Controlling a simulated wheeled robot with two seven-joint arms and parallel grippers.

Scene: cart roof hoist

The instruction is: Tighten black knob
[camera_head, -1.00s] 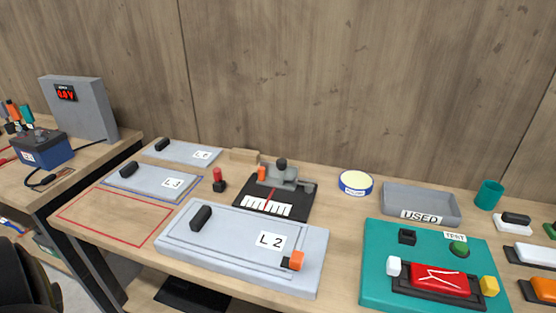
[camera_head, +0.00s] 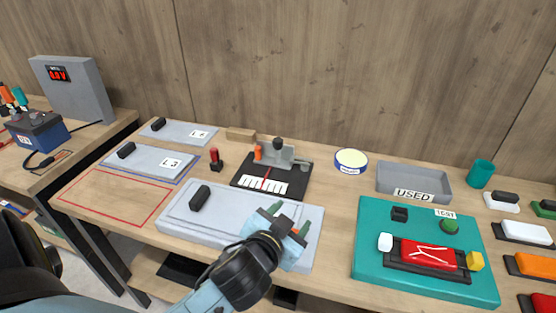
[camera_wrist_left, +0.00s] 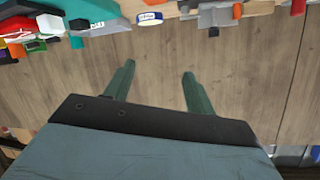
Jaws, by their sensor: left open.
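The black knob (camera_head: 277,143) sits on top of a grey clamp block (camera_head: 276,155) on a black plate with a white scale (camera_head: 264,187). In the left wrist view, which looks upside down, a small dark knob (camera_wrist_left: 213,32) shows near the top edge, apart from the fingers. My left gripper (camera_head: 289,217) is open and empty, with green fingers spread. In the head view it overlaps the right part of the grey L 2 panel (camera_head: 225,215), nearer than the knob. My right gripper is not in view.
An orange piece (camera_head: 257,153) stands beside the clamp and a red-topped plunger (camera_head: 216,159) to its left. To the right are a round tin (camera_head: 351,162), the USED tray (camera_head: 413,180) and the teal TEST board (camera_head: 370,257). A wooden wall closes the back.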

